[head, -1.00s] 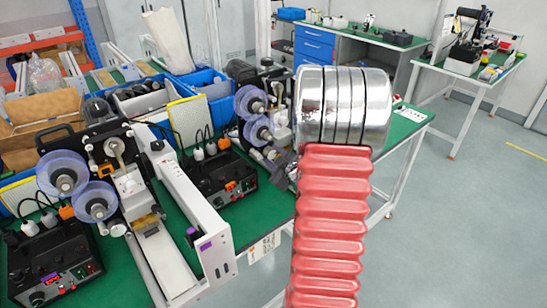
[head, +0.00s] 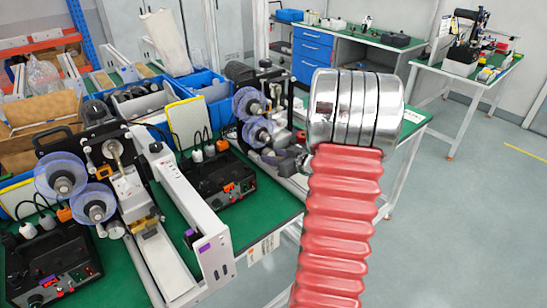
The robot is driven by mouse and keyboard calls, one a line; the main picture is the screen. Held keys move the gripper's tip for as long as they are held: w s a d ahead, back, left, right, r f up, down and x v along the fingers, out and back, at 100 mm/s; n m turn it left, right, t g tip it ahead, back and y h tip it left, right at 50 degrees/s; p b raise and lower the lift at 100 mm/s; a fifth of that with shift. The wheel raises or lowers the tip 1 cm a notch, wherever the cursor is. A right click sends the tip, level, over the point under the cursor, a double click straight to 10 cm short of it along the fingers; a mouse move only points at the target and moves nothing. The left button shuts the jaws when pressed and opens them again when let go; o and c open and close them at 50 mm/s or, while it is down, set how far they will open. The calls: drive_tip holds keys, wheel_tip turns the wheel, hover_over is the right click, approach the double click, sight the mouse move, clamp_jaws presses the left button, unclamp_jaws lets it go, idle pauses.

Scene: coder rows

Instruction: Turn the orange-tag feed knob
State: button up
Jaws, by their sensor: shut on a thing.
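My arm's silver joint (head: 356,108) and red bellows fill the middle. My gripper does not show; it appears hidden behind the arm.
Black control boxes (head: 222,182) with orange displays and cables sit beside the coders. Blue bins (head: 148,104) and cardboard boxes stand behind. A blue-drawer bench (head: 318,50) and a white table (head: 470,75) are at the back. The floor at right is clear.

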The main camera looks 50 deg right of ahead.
drive_tip(key=shift+s+f+m+y, duration=0.15)
drive_tip(key=shift+m+y, duration=0.15)
drive_tip(key=shift+m, duration=0.3)
drive_tip(key=o, duration=1.1)
drive_tip(key=shift+d, duration=0.1)
drive_tip(key=shift+c, duration=0.2)
drive_tip(key=d+v, duration=0.1)
drive_tip(key=v, duration=1.2)
drive_tip(key=shift+s+a, duration=0.3)
drive_tip(key=shift+a, duration=0.1)
